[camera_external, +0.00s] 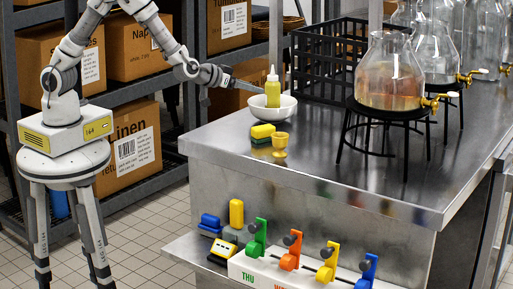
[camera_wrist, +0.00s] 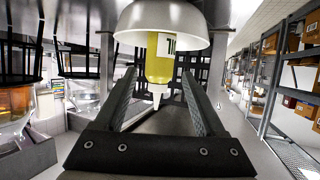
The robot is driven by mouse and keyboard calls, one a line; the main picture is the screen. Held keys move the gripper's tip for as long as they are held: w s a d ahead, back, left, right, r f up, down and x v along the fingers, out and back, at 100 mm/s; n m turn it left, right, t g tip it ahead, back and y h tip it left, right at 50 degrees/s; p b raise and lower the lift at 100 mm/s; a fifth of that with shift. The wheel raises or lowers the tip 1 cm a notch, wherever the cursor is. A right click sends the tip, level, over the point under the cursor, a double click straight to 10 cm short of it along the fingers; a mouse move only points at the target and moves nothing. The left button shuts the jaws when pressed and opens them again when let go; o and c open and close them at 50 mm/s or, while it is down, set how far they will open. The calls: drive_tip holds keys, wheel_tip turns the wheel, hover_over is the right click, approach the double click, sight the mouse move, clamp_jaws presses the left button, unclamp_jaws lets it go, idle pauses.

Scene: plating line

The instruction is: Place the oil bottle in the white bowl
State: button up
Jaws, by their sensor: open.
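The oil bottle (camera_external: 272,89), yellow-green with a pale pointed nozzle, stands upright in the white bowl (camera_external: 273,110) near the counter's left end. The bowl's wall hides its lower part. My gripper (camera_external: 260,89) reaches in from the left, just beside the bottle at about its upper body. In the wrist view the scene is upside down. There my gripper (camera_wrist: 159,72) is open, with one finger on each side of the bottle (camera_wrist: 160,62). Gaps show between the fingers and the bottle there. The white bowl (camera_wrist: 160,18) is at the top.
A glass dispenser (camera_external: 390,75) on a black stand is to the right.

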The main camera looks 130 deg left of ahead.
drive_tip(key=w+d+r+m+t+h, duration=0.1)
drive_tip(key=d+r+m+t+h, duration=0.3)
drive_tip(key=d, duration=0.9)
drive_tip(key=w+d+r+m+t+h, duration=0.15)
drive_tip(key=d+r+h, duration=0.45)
drive_tip(key=d, duration=0.7)
drive_tip(key=s+d+r+m+g+h, duration=0.35)
drive_tip(key=s+d+m, duration=0.25)
drive_tip(key=s+d, duration=0.65)
drive_tip(key=s+d+m+g+y, duration=0.1)
drive_tip(key=s+d+m, duration=0.1)
drive_tip(key=s, duration=0.9)
drive_tip(key=shift+s+d+f+g, duration=0.15)
drive_tip(key=shift+s+f+g, duration=0.2)
drive_tip(key=shift+f, duration=0.1)
